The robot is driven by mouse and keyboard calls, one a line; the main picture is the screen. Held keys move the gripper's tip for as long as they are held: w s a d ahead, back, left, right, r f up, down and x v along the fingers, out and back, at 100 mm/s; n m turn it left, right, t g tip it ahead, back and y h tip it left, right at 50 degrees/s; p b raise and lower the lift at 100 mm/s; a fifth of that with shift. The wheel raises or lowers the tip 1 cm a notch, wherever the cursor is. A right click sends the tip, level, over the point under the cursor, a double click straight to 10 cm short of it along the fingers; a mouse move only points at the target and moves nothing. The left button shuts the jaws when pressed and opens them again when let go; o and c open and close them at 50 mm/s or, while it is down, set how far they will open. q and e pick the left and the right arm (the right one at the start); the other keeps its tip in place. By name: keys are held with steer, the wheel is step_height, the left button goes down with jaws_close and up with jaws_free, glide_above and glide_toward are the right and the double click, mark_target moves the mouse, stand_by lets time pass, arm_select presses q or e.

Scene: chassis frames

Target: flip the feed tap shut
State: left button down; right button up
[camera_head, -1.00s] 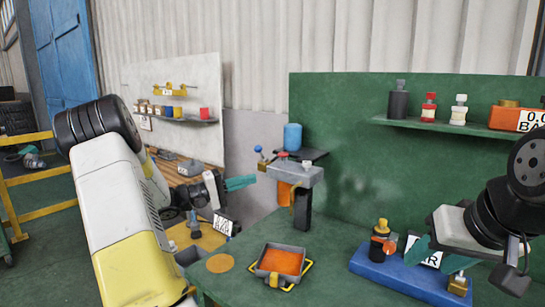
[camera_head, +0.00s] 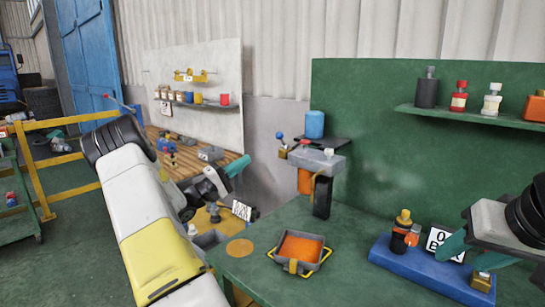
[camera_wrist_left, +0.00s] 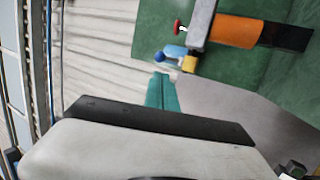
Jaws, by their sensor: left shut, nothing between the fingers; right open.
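The feed station is a grey block (camera_head: 318,160) on the green bench, with an orange cylinder (camera_head: 305,182) and a black cylinder (camera_head: 322,197) below it. At its left end are a blue ball-ended lever (camera_head: 279,136) and a red knob (camera_head: 305,143); I cannot tell for certain which is the feed tap. In the left wrist view the blue ball (camera_wrist_left: 159,57) and red knob (camera_wrist_left: 178,27) lie beyond the fingers. My left gripper (camera_head: 238,166) is shut and empty, left of the lever and apart from it. My right gripper (camera_head: 463,252) is open above the blue rack.
An orange-filled tray (camera_head: 301,250) with yellow handles sits on the bench near an orange disc (camera_head: 240,248). The blue rack (camera_head: 425,270) holds small bottles and a lettered card. A shelf (camera_head: 470,117) with bottles is on the green panel. A yellow rail (camera_head: 60,160) stands left.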

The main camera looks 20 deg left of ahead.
mark_target(281, 138)
arm_select(q)
steer(key=x, duration=1.2)
steer(key=shift+w+d+r, duration=0.1)
steer(key=shift+r, duration=0.15)
